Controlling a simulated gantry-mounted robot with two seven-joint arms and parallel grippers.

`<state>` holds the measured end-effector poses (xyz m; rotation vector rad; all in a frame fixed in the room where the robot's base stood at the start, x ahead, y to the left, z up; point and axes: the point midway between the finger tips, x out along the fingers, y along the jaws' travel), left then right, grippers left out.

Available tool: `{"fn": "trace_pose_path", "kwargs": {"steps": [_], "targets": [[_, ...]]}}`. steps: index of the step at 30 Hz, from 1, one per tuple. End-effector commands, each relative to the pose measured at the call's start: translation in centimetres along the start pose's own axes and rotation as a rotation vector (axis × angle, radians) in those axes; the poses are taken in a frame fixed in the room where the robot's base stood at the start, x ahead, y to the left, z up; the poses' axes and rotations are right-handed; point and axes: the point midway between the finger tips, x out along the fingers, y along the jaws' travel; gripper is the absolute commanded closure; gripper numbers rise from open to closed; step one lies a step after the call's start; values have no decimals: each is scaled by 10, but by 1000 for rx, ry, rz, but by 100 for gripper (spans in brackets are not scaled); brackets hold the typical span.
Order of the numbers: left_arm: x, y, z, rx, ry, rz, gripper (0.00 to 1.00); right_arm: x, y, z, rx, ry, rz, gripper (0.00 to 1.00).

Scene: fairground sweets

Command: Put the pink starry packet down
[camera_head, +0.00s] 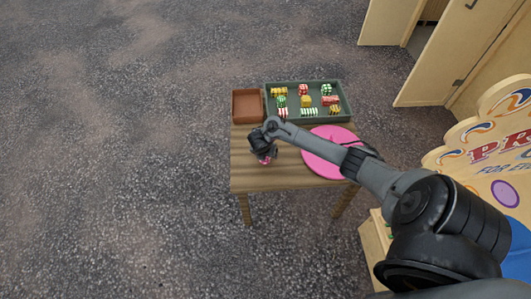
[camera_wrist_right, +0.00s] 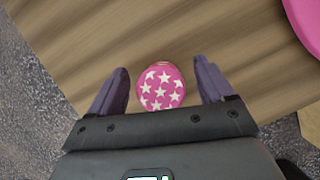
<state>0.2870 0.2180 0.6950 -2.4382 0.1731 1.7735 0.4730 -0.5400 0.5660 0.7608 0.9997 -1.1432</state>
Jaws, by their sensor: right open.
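The pink packet with white stars (camera_wrist_right: 160,89) shows in the right wrist view, over the wooden table top (camera_wrist_right: 100,40). My right gripper (camera_wrist_right: 160,85) is open, with one dark purple finger on each side of the packet and a visible gap on both sides. In the head view a bit of pink packet (camera_head: 265,160) shows just below my right gripper (camera_head: 262,150), over the left part of the table. I cannot tell from these views whether the packet's underside touches the wood. My left gripper is not in view.
A green tray (camera_head: 268,116) with several striped and dotted sweets stands at the table's back. A brown box (camera_head: 248,106) stands left of it. A round pink mat (camera_head: 318,163) lies at the right, partly under my arm. The table's front left is clear.

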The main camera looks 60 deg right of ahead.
Motion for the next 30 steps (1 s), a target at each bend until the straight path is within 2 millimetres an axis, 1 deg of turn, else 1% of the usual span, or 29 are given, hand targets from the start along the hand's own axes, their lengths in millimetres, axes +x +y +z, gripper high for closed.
{"fn": "trace_pose_path", "kwargs": {"steps": [5,15,18,23,26,29,30], "targets": [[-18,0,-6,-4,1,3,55,-24,0,2,-1,0,2,19],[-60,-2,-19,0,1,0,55,-84,0,2,-1,1,1,19],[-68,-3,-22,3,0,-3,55,-98,0,2,-1,1,2,19],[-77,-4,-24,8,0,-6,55,-111,0,1,0,1,1,19],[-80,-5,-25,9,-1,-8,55,-116,2,-9,16,3,12,19],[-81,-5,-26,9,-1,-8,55,-121,6,-37,73,10,43,19],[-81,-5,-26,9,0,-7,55,-124,9,-53,115,17,64,19]]}}
